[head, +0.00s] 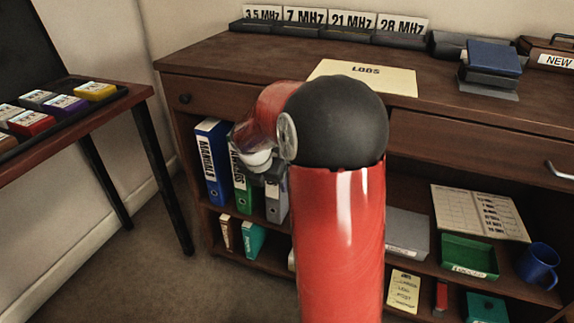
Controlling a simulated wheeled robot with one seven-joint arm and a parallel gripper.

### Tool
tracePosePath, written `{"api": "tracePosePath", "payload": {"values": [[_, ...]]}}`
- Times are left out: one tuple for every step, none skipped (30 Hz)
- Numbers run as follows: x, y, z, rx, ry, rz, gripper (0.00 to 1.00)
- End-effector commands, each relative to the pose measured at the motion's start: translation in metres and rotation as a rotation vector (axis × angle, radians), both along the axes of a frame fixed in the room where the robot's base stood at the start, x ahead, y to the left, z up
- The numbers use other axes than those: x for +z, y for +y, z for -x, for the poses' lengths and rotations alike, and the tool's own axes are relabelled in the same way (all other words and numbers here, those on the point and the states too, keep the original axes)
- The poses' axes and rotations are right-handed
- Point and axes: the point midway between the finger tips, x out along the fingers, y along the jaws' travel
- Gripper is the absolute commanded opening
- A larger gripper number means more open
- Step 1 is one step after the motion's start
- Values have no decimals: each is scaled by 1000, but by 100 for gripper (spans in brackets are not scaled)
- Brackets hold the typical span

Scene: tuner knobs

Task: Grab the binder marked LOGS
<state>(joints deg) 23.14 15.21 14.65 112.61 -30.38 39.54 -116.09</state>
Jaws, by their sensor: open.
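Binders stand on the upper open shelf at the left of the desk. A blue binder (212,166) has a white spine label that seems to read MANUALS. Right of it is a green binder (243,194); its label seems to end in LOGS, but my gripper hides its upper part. A grey binder (277,204) stands further right, its upper part also hidden. My gripper (262,171) is open, in front of the green and grey binders; contact cannot be told. A cream folder (366,77) marked LOGS lies on the desk top.
My red arm covers the middle of the shelves. The desk top (220,58) overhangs the binders. A side table (90,115) with coloured boxes stands at left. Smaller binders (251,240) stand on the lower shelf. A green tray (469,256) and blue mug (540,264) are at right.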

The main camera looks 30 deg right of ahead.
Motion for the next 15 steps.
{"api": "tracePosePath", "payload": {"values": [[0, -7, -5, -5, 0, -1, 71], [-1, -11, -7, -4, 1, -2, 71], [0, -15, -11, -3, 0, -1, 71], [-6, -14, -11, -1, 2, -1, 71], [-9, -15, -11, 1, 2, -1, 71], [-11, -15, -12, 1, 2, -1, 71], [-12, -16, -12, 1, 2, -1, 71], [-12, -16, -12, 1, 1, -1, 71], [-12, -16, -12, 0, 1, -1, 71], [-12, -16, -12, 0, 1, -1, 71], [-11, -16, -12, 0, 1, -1, 71], [-11, -16, -12, 0, 1, -1, 71], [-11, -16, -12, 0, 1, -1, 71], [-11, -16, -12, 0, 1, -1, 70], [-11, -16, -12, 0, 1, -1, 64]]}}
